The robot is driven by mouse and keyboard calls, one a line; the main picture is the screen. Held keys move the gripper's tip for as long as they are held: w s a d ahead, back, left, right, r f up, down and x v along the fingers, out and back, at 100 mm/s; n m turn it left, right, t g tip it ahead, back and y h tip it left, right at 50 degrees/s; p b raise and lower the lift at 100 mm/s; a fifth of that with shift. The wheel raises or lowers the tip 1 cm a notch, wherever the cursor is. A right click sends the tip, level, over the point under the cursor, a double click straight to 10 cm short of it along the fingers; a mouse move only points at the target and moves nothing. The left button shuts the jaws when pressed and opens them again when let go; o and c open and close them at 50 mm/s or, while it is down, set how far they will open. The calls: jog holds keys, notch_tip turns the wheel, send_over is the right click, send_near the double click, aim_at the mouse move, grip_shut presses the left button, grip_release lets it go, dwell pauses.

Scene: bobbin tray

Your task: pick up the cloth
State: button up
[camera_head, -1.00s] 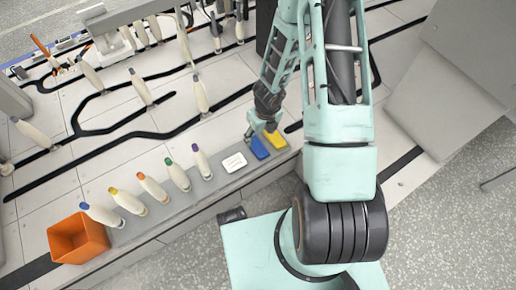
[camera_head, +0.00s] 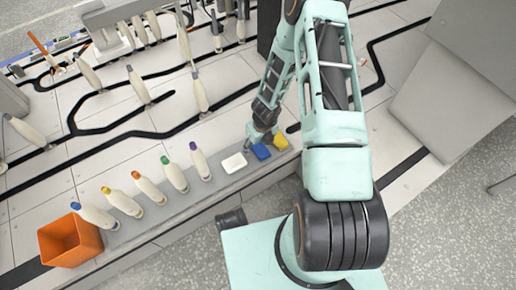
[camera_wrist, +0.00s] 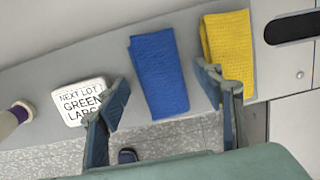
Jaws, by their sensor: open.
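A blue cloth (camera_head: 261,152) lies flat on the grey ledge, and a yellow cloth (camera_head: 281,142) lies just to its right. In the wrist view the blue cloth (camera_wrist: 158,75) is between my open fingers, and the yellow cloth (camera_wrist: 228,45) is up and to the right, its lower left partly covered by the right finger. My gripper (camera_wrist: 161,80) is empty, pointing down at the ledge; it also shows in the head view (camera_head: 260,135) at the cloths' far edge. The height of the fingertips above the ledge is hard to tell.
A white card (camera_wrist: 83,102) reading "NEXT LOT GREEN LARGE" lies left of the blue cloth, close to my left finger.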

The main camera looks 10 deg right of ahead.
aim_at(258, 145)
jog(key=c, duration=1.1)
jog(key=shift+r, duration=0.1)
jog(key=shift+r, duration=0.4)
notch_tip(258, 145, up, 2)
jog(key=shift+r+p, duration=0.2)
jog(key=shift+p, duration=0.55)
jog(key=s+a+r+p, duration=0.2)
jog(key=s+a+r, duration=0.7)
jog(key=s, duration=0.1)
jog(key=shift+s+r, duration=0.3)
jog(key=shift+r, duration=0.05)
jog(key=shift+a, duration=0.1)
